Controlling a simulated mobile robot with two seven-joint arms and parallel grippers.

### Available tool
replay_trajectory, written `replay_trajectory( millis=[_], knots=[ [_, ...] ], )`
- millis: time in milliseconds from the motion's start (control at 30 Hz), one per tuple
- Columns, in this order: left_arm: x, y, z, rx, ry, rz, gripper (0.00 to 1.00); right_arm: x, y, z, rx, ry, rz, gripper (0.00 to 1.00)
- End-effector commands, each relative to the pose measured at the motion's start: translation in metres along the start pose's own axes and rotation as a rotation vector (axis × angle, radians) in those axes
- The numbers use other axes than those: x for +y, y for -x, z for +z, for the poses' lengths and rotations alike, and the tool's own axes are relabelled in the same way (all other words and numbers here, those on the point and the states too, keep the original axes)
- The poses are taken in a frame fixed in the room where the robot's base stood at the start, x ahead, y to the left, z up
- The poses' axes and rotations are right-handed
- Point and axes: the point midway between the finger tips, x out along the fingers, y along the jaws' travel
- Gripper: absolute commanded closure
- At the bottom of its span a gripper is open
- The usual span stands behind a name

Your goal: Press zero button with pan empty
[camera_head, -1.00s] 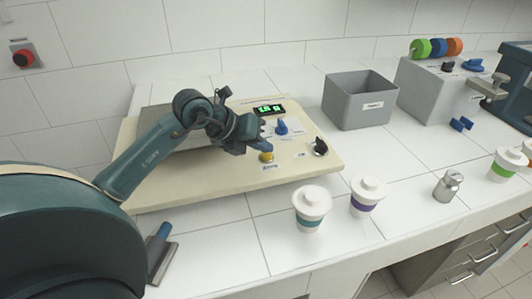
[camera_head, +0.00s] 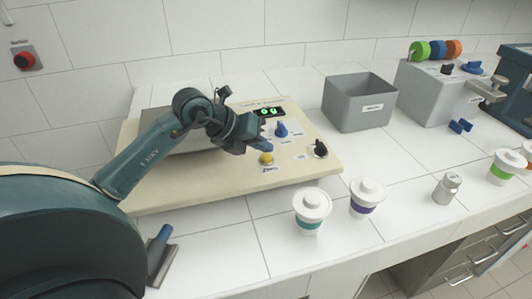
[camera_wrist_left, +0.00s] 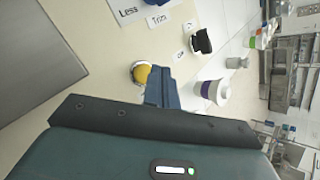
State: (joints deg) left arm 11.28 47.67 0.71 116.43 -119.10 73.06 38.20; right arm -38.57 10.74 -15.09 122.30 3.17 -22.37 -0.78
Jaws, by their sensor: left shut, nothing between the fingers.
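The yellow zero button (camera_head: 266,159) sits on the cream scale panel (camera_head: 215,192). In the left wrist view the button (camera_wrist_left: 141,73) shows beside my fingertips. My left gripper (camera_head: 262,143) is shut and empty, just above and behind the button in the head view; a small gap shows, though touch is hard to judge. The blue fingers also show in the left wrist view (camera_wrist_left: 162,88). The grey metal pan (camera_wrist_left: 35,60) has nothing on its visible part; my arm hides some of it in the head view. The green display (camera_head: 267,112) is lit, apparently showing zeros. My right gripper is not in view.
A blue knob (camera_head: 281,130) and a black knob (camera_head: 320,149) stand on the panel. Two lidded cups (camera_head: 312,210) (camera_head: 366,198) stand in front, with a metal jar (camera_head: 447,187) to the right. A grey bin (camera_head: 358,103) stands behind. The counter between is clear.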

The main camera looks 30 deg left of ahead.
Motion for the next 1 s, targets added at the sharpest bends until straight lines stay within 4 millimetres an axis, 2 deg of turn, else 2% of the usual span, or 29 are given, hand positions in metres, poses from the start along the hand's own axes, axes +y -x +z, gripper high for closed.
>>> replay_trajectory(
  millis=[267, 800, 1000],
  knots=[
    [-0.001, 0.001, 0.001, -0.001, -0.001, 0.000, 1.00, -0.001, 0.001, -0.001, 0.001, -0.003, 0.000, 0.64],
    [-0.027, 0.037, 0.028, -0.003, -0.001, -0.001, 1.00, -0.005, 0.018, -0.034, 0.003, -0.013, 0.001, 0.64],
    [-0.031, 0.043, 0.031, -0.001, -0.001, 0.000, 1.00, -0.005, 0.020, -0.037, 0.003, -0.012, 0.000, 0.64]
  ],
)
